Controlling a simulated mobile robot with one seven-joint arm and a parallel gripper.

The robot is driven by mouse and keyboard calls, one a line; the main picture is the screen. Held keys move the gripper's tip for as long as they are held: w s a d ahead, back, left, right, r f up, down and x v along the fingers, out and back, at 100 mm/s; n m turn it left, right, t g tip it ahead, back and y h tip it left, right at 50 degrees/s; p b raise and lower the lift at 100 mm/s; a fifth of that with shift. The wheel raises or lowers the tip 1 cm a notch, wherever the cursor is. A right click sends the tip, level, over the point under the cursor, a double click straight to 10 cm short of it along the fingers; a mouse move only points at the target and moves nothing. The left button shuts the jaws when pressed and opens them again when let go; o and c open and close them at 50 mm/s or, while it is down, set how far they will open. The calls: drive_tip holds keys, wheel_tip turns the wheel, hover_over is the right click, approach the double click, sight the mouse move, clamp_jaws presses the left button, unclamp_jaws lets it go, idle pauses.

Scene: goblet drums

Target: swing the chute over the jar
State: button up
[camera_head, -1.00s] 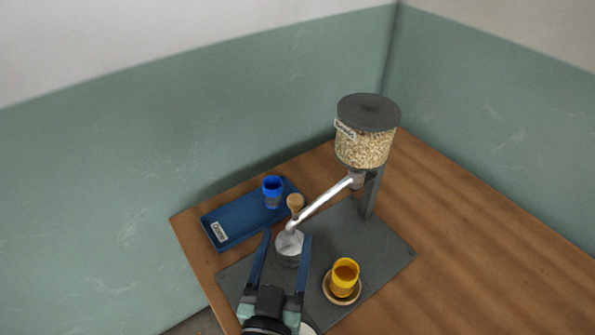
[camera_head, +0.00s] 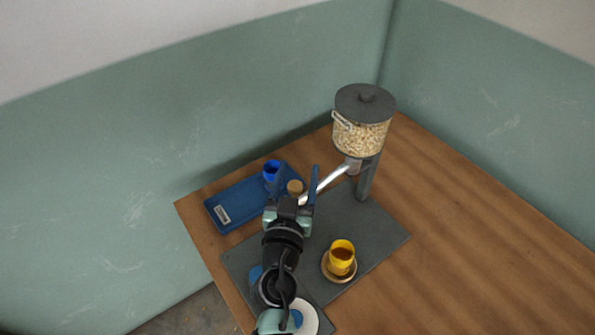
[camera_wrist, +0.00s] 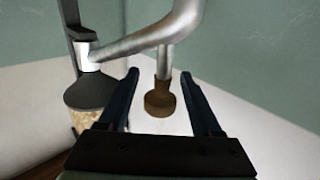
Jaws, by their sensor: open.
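The silver chute (camera_head: 327,184) slopes from the base of the seed hopper (camera_head: 362,135) down and left toward my gripper. It also shows in the wrist view (camera_wrist: 150,37), bent, with a brown knob (camera_wrist: 160,98) at its end. My gripper (camera_head: 296,168) is open, its fingers on either side of the knob (camera_head: 295,187) in the head view. In the wrist view my gripper (camera_wrist: 158,74) has the knob between its fingers, with gaps on both sides.
A yellow cup (camera_head: 341,254) stands on a round wooden saucer (camera_head: 328,273) right of my arm. A blue cup (camera_head: 271,170) stands on a labelled blue tray (camera_head: 238,207) at the left. The grey base board (camera_head: 376,233) lies beneath. The table's right side is clear.

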clamp_jaws()
idle(0.3)
idle(1.1)
